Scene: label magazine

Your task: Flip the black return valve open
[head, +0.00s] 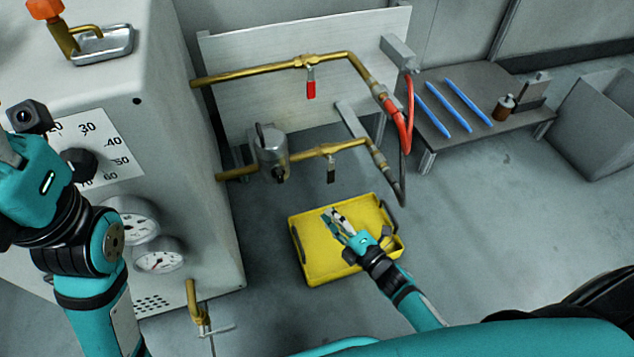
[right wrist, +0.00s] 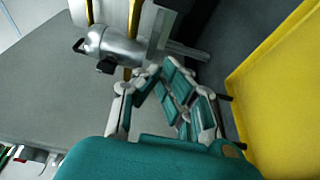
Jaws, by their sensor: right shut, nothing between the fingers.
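The black return valve handle (head: 331,172) hangs straight down from the lower brass pipe (head: 344,146), crosswise to the pipe, in the head view. My right gripper (head: 334,222) is shut and empty. It appears below the black handle in the picture, in front of the yellow tray, with a visible gap to the handle. In the right wrist view its fingers (right wrist: 155,74) are closed together, with a silver cylinder (right wrist: 110,46) beyond them. I cannot pick out the black handle there. My left arm shows at the left edge, but its gripper is out of view.
A red-handled valve (head: 311,84) sits on the upper pipe. Red and dark hoses (head: 408,105) hang right of the pipes. A yellow tray (head: 305,262) lies on the floor. The grey gauge cabinet (head: 190,130) stands left. A low table (head: 470,85) stands right.

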